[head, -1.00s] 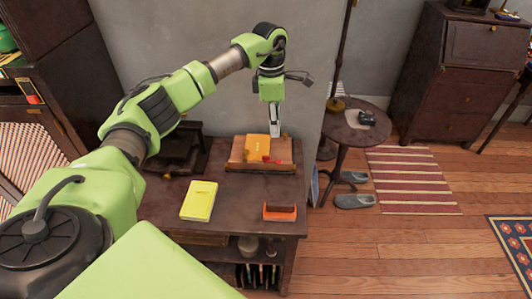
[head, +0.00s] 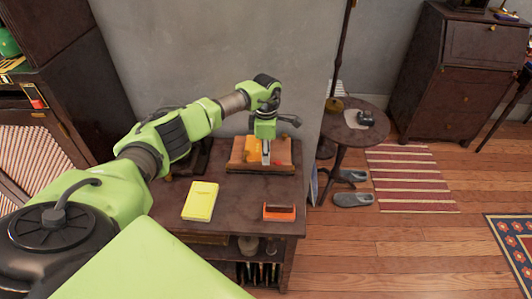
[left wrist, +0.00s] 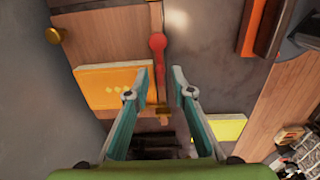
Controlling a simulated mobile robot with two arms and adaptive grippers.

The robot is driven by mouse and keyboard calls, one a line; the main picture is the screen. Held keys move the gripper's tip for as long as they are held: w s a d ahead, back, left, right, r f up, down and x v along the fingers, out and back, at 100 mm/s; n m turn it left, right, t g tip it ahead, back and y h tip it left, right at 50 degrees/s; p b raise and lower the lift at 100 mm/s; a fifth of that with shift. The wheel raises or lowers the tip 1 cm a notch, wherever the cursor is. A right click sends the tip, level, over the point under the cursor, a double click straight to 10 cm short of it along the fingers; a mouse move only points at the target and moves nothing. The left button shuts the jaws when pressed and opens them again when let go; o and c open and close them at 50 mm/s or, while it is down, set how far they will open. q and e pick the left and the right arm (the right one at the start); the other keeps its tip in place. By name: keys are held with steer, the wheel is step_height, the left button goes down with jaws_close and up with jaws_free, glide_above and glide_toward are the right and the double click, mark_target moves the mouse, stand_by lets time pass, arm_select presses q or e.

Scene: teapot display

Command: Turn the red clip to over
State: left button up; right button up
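The red clip (left wrist: 157,43) shows in the left wrist view as a narrow red piece with a rounded end, lying along a wooden board (left wrist: 100,40). My left gripper (left wrist: 161,76) is open, and the red piece runs between and past its fingertips. I cannot tell whether they touch it. In the head view my left gripper (head: 266,159) points down over the wooden board (head: 240,166) and hides part of the clip. An orange book (head: 250,150) lies on the board beside the gripper. It also shows in the left wrist view (left wrist: 108,88). My right gripper is not in view.
A yellow book (head: 200,201) and an orange-and-dark block (head: 279,212) lie on the dark table (head: 240,210). The tabletop between them is clear. A wall stands behind the board, and a small round table (head: 350,122) stands to the right.

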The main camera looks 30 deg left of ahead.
arm_select(q)
steer(key=shift+f, duration=0.15)
steer(key=shift+c, duration=0.3)
jaws_close()
